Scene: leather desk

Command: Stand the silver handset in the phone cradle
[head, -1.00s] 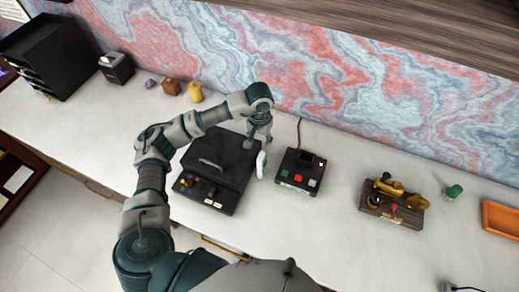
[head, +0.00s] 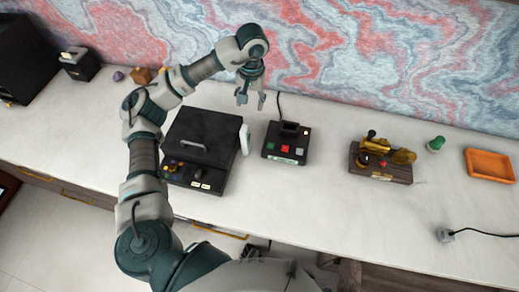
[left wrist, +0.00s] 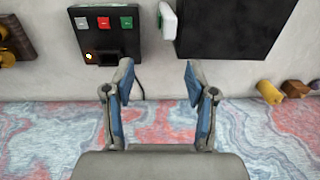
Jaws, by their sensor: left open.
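A pale, whitish-silver slab, seemingly the silver handset (head: 245,139), stands on edge at the right side of a black box (head: 205,135). In the left wrist view the handset (left wrist: 168,22) shows a green edge. The phone cradle (head: 287,151), a black base with coloured buttons and a dark slot toward the wall, stands just right of it, apart; it also shows in the left wrist view (left wrist: 107,40). My left gripper (head: 250,103) is open and empty, nearer the wall than both and clear of them. My right gripper is not in view.
A brass device on a wooden base (head: 380,172), a green knob-like object (head: 436,144) and an orange tray (head: 490,165) stand to the right. The patterned wall (head: 330,55) closes the back. White desk in front of the cradle is clear.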

